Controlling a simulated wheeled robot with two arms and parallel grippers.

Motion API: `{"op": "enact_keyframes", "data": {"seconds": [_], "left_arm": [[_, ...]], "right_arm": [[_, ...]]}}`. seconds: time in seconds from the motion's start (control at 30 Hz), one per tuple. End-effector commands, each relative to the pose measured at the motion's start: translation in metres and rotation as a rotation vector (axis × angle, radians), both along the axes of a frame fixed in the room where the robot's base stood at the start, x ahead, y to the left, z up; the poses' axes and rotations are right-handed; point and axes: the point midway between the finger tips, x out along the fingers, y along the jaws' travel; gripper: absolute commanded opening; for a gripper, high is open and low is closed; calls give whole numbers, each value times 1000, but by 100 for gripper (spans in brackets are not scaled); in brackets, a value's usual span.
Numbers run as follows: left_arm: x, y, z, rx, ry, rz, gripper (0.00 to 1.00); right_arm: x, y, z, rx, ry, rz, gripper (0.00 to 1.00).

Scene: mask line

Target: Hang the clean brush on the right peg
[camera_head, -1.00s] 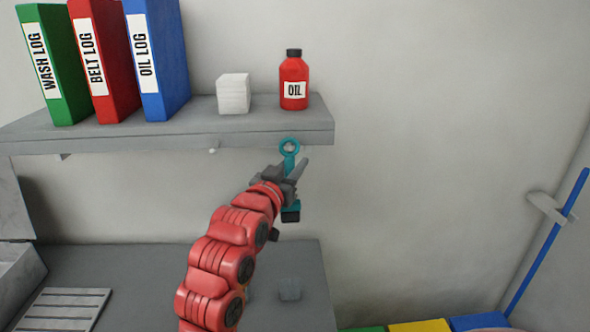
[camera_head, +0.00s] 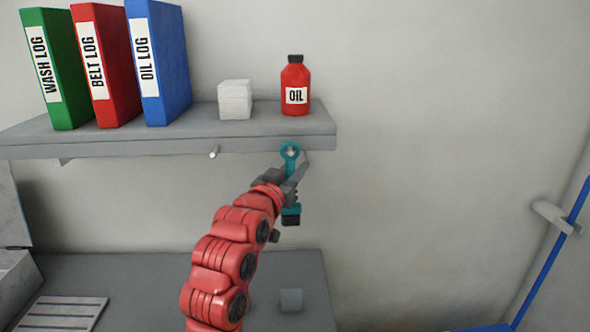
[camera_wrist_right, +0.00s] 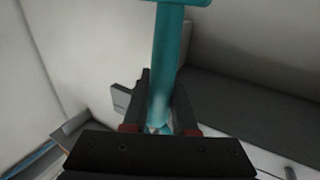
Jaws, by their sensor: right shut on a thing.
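The teal brush (camera_head: 291,170) is upright, its ring at the top and dark bristles at the bottom, just under the shelf's front edge. My right gripper (camera_head: 287,182) is shut on its handle. The handle also shows between the fingers in the right wrist view (camera_wrist_right: 166,65). A pale spot shows inside the ring, possibly the right peg's tip; I cannot tell whether the ring is around it or in front of it. The left peg (camera_head: 214,153) is bare under the shelf. My left gripper is not in view.
The grey shelf (camera_head: 170,145) holds green, red and blue binders, a white block (camera_head: 235,99) and a red oil bottle (camera_head: 296,86) above the brush. A grey counter (camera_head: 150,275) lies below with a small grey block (camera_head: 291,300). The wall at right is clear up to a blue pole (camera_head: 548,270).

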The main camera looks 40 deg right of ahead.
Motion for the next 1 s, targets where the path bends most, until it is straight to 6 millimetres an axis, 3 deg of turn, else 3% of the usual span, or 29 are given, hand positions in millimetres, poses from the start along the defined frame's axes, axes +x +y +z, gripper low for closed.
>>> {"op": "enact_keyframes", "data": {"seconds": [0.23, 0.27, 0.43, 0.77, 1.0], "left_arm": [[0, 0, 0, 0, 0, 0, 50], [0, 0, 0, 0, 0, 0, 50], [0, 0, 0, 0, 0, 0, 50], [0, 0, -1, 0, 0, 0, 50], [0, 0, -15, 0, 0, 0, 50]], "right_arm": [[0, 0, 0, 0, 0, 0, 0], [0, 0, 0, 0, 0, 0, 31], [0, 0, 0, -1, -1, -1, 61], [-1, 2, 0, -1, -1, 0, 61], [-17, 29, -4, -2, -5, 4, 61]]}}
